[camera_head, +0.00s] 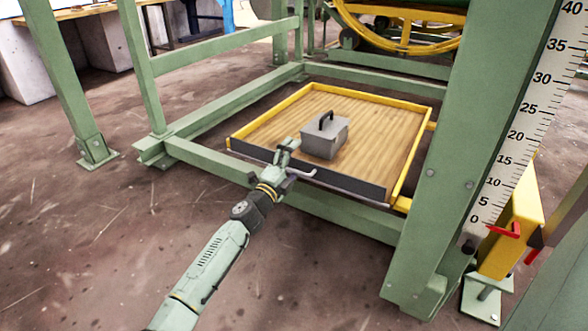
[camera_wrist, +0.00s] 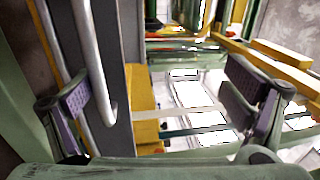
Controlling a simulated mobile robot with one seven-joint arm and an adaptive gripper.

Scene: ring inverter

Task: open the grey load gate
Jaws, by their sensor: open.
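The grey load gate (camera_head: 350,184) is a long dark panel standing along the front edge of the wooden platform (camera_head: 385,130). Its pale metal bar handle (camera_head: 301,174) sticks out on the near side. In the wrist view the gate (camera_wrist: 121,140) runs up the left part, with the bar handle (camera_wrist: 93,60) along it. My gripper (camera_head: 287,150) is at the gate's front, by the handle; its fingers hide part of the gate. In the wrist view my gripper (camera_wrist: 165,98) is open, and the handle lies between the fingers, nearer the left one. It is not gripped.
A grey box (camera_head: 325,139) with a black handle sits on the platform behind the gate. Yellow edging (camera_head: 370,97) borders the platform. Green frame beams surround it, with a thick post (camera_head: 465,150) and a scale (camera_head: 525,110) at right. The floor at left is clear.

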